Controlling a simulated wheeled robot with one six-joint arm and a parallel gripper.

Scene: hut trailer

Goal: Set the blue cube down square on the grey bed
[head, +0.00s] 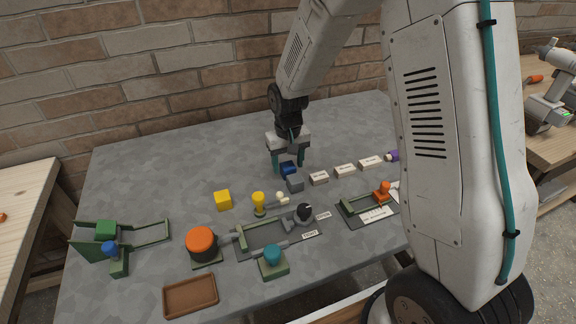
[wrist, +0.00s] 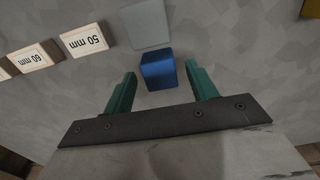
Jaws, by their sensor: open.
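The blue cube (wrist: 158,71) sits between the two teal fingers of my gripper (wrist: 160,78) in the wrist view. The fingers are open, with a gap showing on each side of the cube. In the head view the cube (head: 288,170) is partly hidden by my gripper (head: 288,165). I cannot tell whether cube and bed touch.
White labelled blocks (head: 319,178) run in a row to the right of the bed. A yellow cube (head: 223,200) and a yellow peg (head: 259,202) stand left and in front. Green fixtures, an orange-topped knob (head: 201,242) and a brown tray (head: 190,296) lie nearer. The back left table is clear.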

